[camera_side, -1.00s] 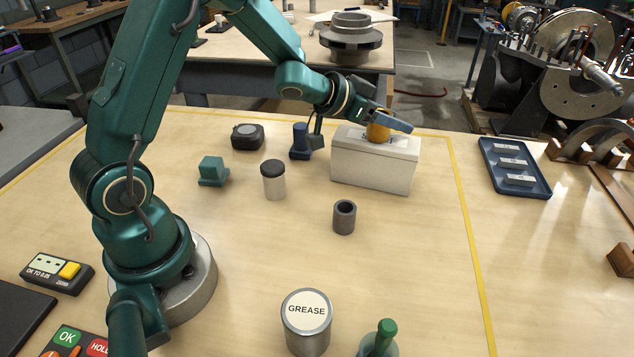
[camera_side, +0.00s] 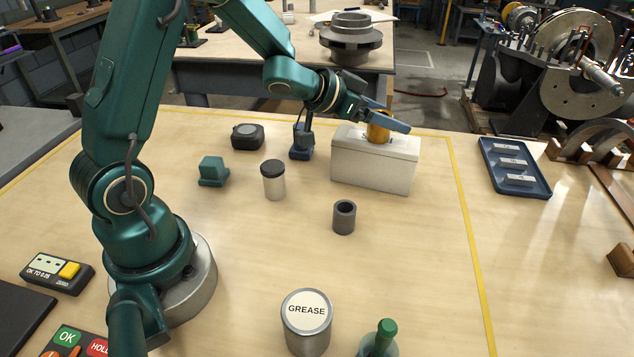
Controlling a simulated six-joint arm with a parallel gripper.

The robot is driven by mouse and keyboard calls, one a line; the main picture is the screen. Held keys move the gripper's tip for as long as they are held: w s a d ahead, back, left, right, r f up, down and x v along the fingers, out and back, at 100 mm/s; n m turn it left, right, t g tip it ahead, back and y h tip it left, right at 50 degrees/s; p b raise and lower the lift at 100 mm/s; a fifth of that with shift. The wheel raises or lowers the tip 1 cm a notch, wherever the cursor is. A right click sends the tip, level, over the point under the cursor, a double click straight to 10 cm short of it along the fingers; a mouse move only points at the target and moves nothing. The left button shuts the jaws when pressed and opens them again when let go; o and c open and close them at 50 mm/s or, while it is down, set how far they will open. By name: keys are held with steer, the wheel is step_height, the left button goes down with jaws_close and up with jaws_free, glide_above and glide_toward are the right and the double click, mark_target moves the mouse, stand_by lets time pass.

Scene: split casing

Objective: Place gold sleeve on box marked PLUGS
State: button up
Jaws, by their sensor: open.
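The gold sleeve (camera_side: 378,132) stands on top of the white box (camera_side: 372,172) at the back middle of the bench. The marking on the box is mostly hidden, so I cannot read it. My gripper (camera_side: 384,122) is open at the sleeve, and one blue-grey finger crosses in front of the sleeve's top. The far finger is largely hidden. I cannot tell whether the fingers touch the sleeve.
A dark grey sleeve (camera_side: 344,217), a black-capped jar (camera_side: 274,180), a blue part (camera_side: 301,142), a teal block (camera_side: 213,171) and a tape measure (camera_side: 248,136) stand nearby. A blue tray (camera_side: 515,168) lies right. A GREASE tin (camera_side: 306,322) is in front.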

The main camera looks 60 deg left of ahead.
steer(key=s+a+r+n+y, duration=0.35)
steer(key=s+r+y, duration=0.25)
steer(key=s+r, duration=0.5)
steer(key=s+d+f+g+h, duration=0.1)
steer(key=s+d+f+g, duration=0.2)
steer(key=s, duration=0.5)
steer(key=s+d+f+m+g+h, duration=0.1)
steer(key=s+d+f+g+h, duration=0.1)
steer(key=s+d, duration=0.4)
steer(key=shift+s+f+g+h, duration=0.3)
steer(key=shift+s+f+g, duration=0.4)
steer(key=shift+s+f, duration=0.25)
